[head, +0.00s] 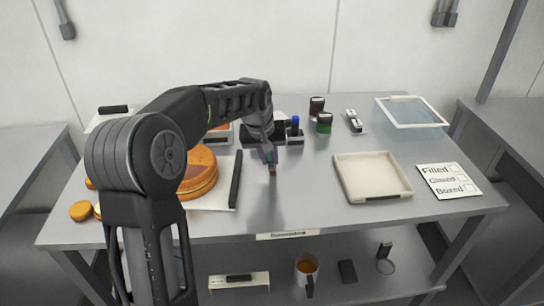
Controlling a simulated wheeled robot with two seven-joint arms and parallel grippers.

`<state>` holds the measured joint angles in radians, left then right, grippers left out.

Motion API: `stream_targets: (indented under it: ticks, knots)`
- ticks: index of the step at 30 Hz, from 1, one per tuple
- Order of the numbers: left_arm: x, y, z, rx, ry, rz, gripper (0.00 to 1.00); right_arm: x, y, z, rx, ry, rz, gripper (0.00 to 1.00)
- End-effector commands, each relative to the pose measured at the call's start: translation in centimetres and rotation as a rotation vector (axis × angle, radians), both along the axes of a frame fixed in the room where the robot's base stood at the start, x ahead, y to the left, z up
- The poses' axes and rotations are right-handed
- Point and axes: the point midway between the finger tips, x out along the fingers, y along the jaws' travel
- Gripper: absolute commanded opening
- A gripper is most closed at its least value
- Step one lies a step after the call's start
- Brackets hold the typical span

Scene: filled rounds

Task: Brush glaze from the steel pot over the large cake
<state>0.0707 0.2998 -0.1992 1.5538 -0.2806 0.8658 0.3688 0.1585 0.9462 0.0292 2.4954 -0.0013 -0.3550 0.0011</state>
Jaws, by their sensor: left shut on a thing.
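The large round golden-brown cake (203,169) sits on a pale board (221,197) at the left of the steel table, partly hidden behind my arm. My left gripper (271,165) is over the middle of the table, to the right of the cake, pointing down. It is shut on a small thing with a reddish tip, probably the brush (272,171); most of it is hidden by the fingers. A pot (305,268) with brown-orange liquid and a dark handle stands on the lower shelf; it may be the steel pot. My right gripper is out of view.
Small round cakes (81,211) lie at the left edge. A dark bar (235,180) lies beside the cake. Jars (324,123) stand at the back. An empty cream tray (372,178) and a printed card (449,181) are at right. The table's front middle is clear.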

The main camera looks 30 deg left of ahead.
Motion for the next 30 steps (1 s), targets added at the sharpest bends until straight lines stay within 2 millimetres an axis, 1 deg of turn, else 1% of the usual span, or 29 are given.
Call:
stream_targets:
  ticks: [7, 16, 30]
  knots:
    - [-0.4, 0.5, -0.2, -0.001, 0.006, 0.002, 0.0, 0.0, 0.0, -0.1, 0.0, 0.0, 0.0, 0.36]
    - [-1.8, 2.3, 0.0, -0.001, 0.004, 0.002, 0.0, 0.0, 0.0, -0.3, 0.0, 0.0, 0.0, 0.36]
    - [-2.1, 2.7, 0.1, -0.001, 0.002, 0.001, 0.0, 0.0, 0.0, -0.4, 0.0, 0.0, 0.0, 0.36]
